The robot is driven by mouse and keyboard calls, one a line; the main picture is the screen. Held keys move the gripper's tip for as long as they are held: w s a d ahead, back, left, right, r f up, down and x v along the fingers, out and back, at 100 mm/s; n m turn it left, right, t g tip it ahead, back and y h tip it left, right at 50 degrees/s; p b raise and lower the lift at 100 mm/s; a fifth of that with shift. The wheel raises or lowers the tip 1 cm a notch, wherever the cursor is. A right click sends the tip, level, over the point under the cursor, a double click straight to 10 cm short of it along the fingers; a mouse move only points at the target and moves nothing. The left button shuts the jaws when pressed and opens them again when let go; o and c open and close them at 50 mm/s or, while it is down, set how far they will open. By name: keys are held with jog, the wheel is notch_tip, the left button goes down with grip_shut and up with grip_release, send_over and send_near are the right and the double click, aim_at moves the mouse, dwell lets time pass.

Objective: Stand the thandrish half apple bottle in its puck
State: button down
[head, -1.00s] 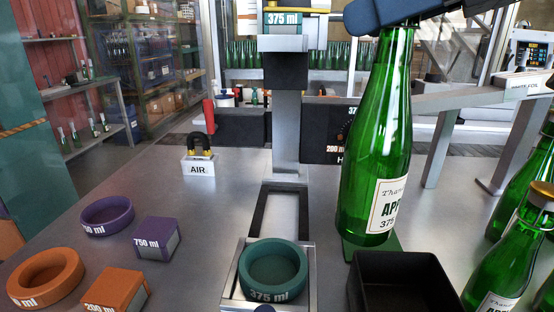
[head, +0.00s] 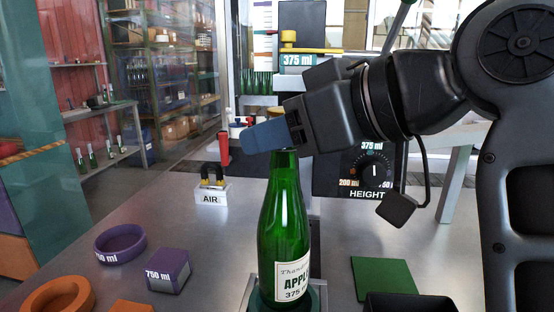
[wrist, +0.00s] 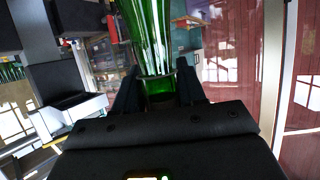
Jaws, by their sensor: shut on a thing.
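The green half apple bottle (head: 283,235) with a white "APPLE 375 ml" label is upright at the lower middle of the head view. My gripper (head: 268,138) is shut on its neck from above and the right. In the wrist view the green glass (wrist: 148,35) runs between the two dark fingers of my gripper (wrist: 158,88). The teal 375 ml puck (head: 317,296) shows around the bottle's base, partly hidden by the bottle. The bottle's bottom is over or in the puck; I cannot tell whether it is seated.
A purple ring (head: 120,243) and purple 750 ml block (head: 168,270) lie left, with an orange ring (head: 58,297) in front. The AIR block (head: 211,190) stands behind. A green mat (head: 384,279) and black bin (head: 408,303) are right. The height dial panel (head: 365,172) is behind.

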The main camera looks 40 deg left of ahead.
aim_at(295, 158)
jog(key=shift+f, duration=1.9)
jog(key=c, duration=0.7)
grip_release()
jog(key=shift+o, duration=0.2)
jog(key=shift+r, duration=0.2)
jog(key=v, duration=1.2)
jog(key=shift+b, duration=0.4)
jog(key=shift+f, duration=0.15)
